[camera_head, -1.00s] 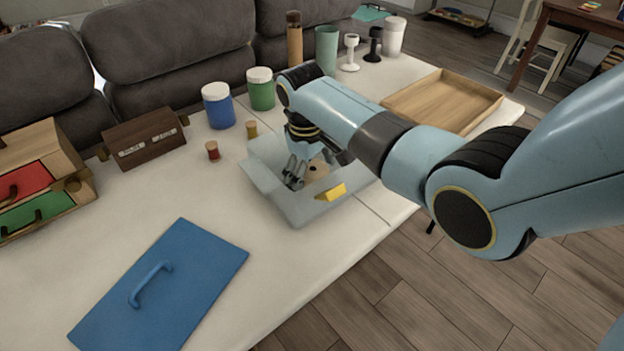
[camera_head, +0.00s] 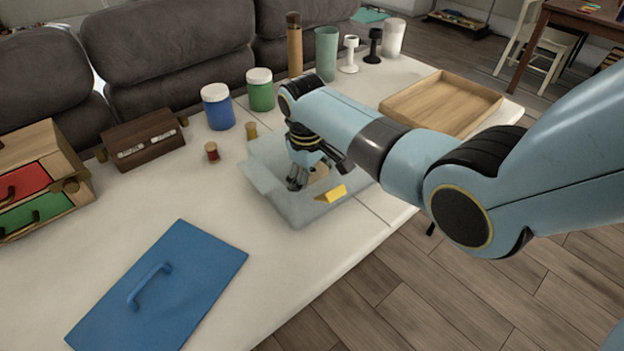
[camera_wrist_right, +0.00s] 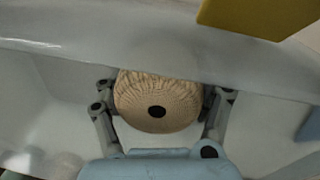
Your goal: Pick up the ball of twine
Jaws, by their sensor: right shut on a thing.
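The ball of twine (camera_wrist_right: 157,98) is tan and ribbed with a dark hole in its middle. In the right wrist view it sits between the two fingers of my right gripper (camera_wrist_right: 160,112), which is shut on it. In the head view the right gripper (camera_head: 299,180) reaches down into a pale grey-blue bin (camera_head: 287,211), and only a bit of the twine (camera_head: 319,171) shows beside the fingers. The bin wall also shows in the right wrist view (camera_wrist_right: 60,110). My left gripper is not in view.
Red (camera_head: 212,152) and yellow (camera_head: 251,131) spools, blue (camera_head: 217,107) and green (camera_head: 260,91) jars stand behind. A blue lid (camera_head: 165,285) lies front left. A wooden tray (camera_head: 440,105) is back right.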

